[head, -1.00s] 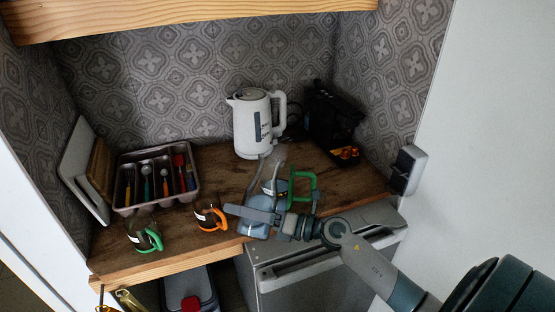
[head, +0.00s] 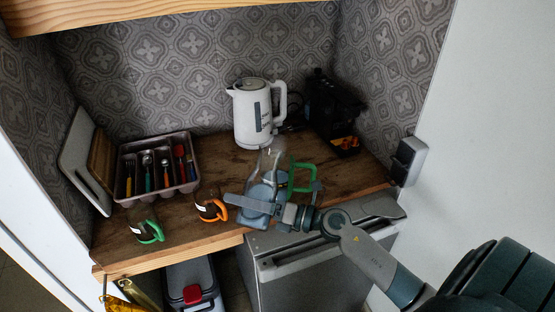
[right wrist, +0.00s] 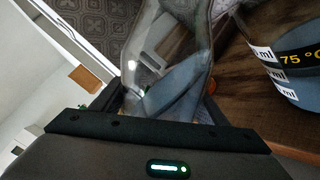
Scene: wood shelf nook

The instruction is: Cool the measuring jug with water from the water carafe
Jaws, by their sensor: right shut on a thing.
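The water carafe (head: 264,168) is clear glass with bluish water low in it, over the counter's front edge. My right gripper (head: 258,207) is shut on it. I cannot tell whether the carafe touches the counter. In the right wrist view the carafe (right wrist: 178,85) fills the middle, in front of the gripper bar. The measuring jug, with a green handle (head: 302,178), stands just behind and right of the carafe, which partly hides it. In the right wrist view the jug (right wrist: 292,70) shows ml labels and a dark band reading 75 °C. My left gripper is out of view.
A white kettle (head: 252,113) and a black machine (head: 331,118) stand behind. Glass mugs with a green handle (head: 151,232) and an orange handle (head: 213,211) stand left, near a cutlery tray (head: 126,188). Below are a grey appliance (head: 310,280) and a lidded bin (head: 190,275).

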